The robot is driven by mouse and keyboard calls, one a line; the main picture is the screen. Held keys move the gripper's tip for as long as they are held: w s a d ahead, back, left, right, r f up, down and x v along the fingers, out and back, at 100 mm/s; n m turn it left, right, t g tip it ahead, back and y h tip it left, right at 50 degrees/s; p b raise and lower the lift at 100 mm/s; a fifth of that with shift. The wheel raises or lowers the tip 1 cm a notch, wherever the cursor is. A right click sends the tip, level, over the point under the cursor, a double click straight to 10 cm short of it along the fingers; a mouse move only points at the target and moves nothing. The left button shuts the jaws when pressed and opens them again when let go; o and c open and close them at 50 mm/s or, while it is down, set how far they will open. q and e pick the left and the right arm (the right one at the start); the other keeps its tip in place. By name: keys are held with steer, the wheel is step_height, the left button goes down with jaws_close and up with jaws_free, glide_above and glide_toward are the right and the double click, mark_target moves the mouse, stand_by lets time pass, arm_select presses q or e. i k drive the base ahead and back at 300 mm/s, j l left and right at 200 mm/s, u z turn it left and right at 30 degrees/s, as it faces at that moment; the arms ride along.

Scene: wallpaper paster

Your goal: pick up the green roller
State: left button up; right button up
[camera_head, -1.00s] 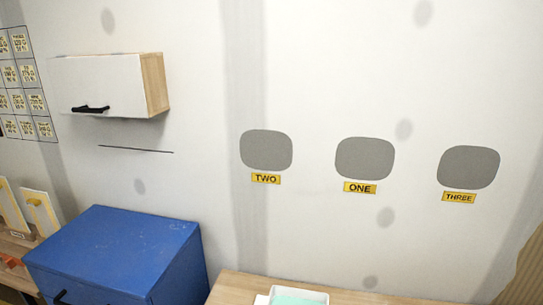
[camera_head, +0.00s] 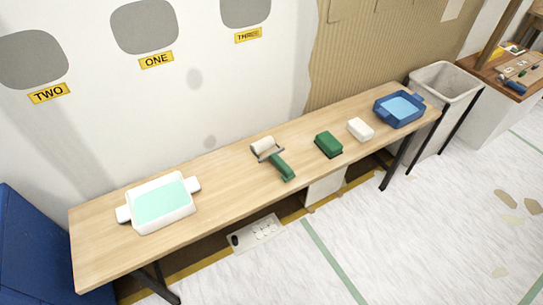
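The green roller (camera_head: 282,168) lies near the middle of a long wooden table (camera_head: 225,187) in the head view. Its green handle points toward the table's front edge, and its pale cylinder (camera_head: 263,146) lies toward the wall. No gripper of mine shows in the head view, and nothing touches the roller.
A white tray with pale green content (camera_head: 160,204) stands on the table's left part. Right of the roller are a green block (camera_head: 328,144), a white block (camera_head: 360,129) and a blue tray (camera_head: 383,109). A bin (camera_head: 446,84) stands beyond the right end.

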mark_target(287, 173)
steer(key=i+l+u, duration=0.15)
steer(key=l+u, duration=0.15)
steer(key=u, duration=0.2)
steer(key=i+l+u, duration=0.1)
steer(key=l+u, duration=0.2)
steer(key=u, duration=0.15)
steer(key=l+u, duration=0.35)
steer(key=u, duration=0.15)
steer(key=i+l, duration=0.05)
